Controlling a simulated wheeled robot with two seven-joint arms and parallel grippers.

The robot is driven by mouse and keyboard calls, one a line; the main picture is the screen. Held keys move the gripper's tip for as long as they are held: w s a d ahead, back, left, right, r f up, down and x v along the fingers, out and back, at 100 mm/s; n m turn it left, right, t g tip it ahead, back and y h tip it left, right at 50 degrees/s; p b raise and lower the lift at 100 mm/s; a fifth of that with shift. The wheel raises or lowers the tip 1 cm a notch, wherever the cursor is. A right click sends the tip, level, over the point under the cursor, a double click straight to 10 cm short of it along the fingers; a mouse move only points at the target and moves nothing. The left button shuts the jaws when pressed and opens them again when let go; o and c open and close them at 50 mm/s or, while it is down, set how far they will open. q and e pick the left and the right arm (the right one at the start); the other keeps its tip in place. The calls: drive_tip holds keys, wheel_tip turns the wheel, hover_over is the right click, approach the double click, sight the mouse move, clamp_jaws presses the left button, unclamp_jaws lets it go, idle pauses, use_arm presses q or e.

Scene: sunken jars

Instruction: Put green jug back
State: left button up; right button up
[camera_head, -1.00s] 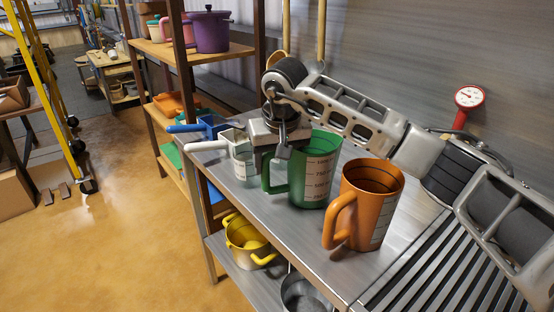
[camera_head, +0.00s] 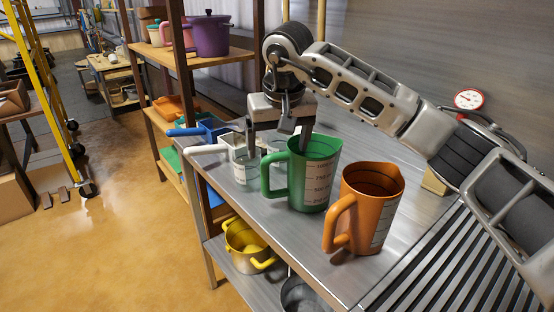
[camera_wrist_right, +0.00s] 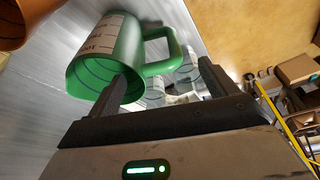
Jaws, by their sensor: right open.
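The green jug (camera_head: 318,182) stands upright on the metal counter (camera_head: 325,235), its handle to the left. In the right wrist view the green jug (camera_wrist_right: 95,62) shows its open mouth and handle. My right gripper (camera_head: 278,142) is above the jug, open, fingers pointing down. One finger overlaps the jug's mouth and the other is out beyond the handle side; it also shows in the right wrist view (camera_wrist_right: 166,78). I cannot tell whether a finger touches the jug. My left gripper is not in view.
An orange jug (camera_head: 364,205) stands close to the right of the green one. A yellow pot (camera_head: 247,245) is on the lower shelf. A dial gauge (camera_head: 468,99) is at the back right.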

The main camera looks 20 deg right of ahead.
drive_tip(key=v, duration=0.6)
drive_tip(key=shift+f, duration=0.1)
